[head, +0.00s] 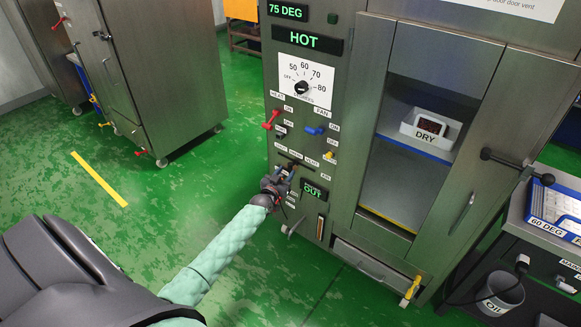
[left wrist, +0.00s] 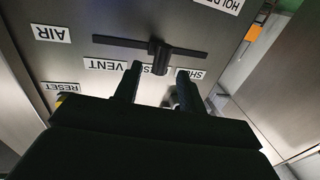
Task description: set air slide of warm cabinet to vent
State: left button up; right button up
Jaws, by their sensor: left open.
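The warm cabinet (head: 345,130) stands upright at centre right in the head view. Its air slide is a dark knob (left wrist: 160,56) on a horizontal slot, beside the upside-down AIR label (left wrist: 52,33) in the left wrist view. The knob sits at the middle label, between the VENT label (left wrist: 105,65) and the partly hidden SHUT label (left wrist: 190,74). My left gripper (left wrist: 160,82) is open, its fingertips just short of the knob, one to each side of its line. In the head view my left gripper (head: 284,177) is close to the panel and covers part of the slide area. My right gripper is not in view.
A red lever (head: 271,120) and a blue lever (head: 315,130) stick out above the slide. A dial (head: 301,87) is higher up. A DRY tray (head: 425,129) sits inside the cabinet window. Another steel cabinet (head: 150,80) stands left; green floor lies between.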

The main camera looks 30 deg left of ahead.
aim_at(289, 168)
pick_arm(q)
jog(key=shift+w+a, duration=0.15)
jog(key=shift+w, duration=1.1)
jog(key=shift+w+a, duration=0.15)
jog(key=shift+w, duration=1.05)
jog(key=shift+c, duration=0.4)
grip_shut()
